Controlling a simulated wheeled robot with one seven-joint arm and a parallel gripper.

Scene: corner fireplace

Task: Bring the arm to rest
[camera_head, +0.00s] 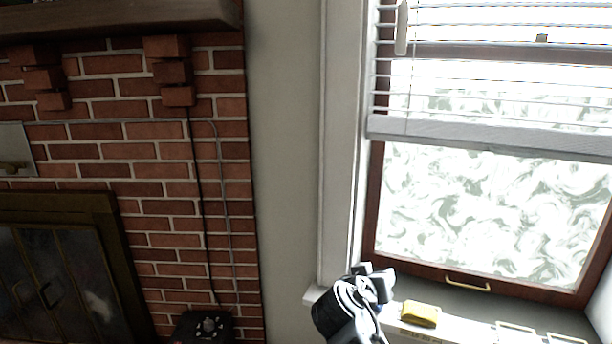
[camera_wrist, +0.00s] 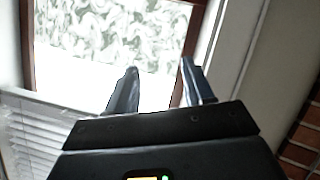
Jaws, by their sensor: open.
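My gripper (camera_head: 373,272) shows at the lower middle of the head view, in front of the left end of the window sill. In the wrist view my gripper (camera_wrist: 159,88) has its two dark fingers spread apart, with nothing between them. It points toward the window, with the pane and frame behind the fingers. The arm reaches up from the bottom edge of the head view; most of it is out of view.
A yellow object (camera_head: 421,314) lies on the white sill (camera_head: 455,331), right of my gripper. The window (camera_head: 480,210) has half-raised blinds (camera_head: 490,130). A brick fireplace (camera_head: 170,200) with a dark firebox door (camera_head: 65,275) stands left. Bare wall (camera_head: 285,150) lies between.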

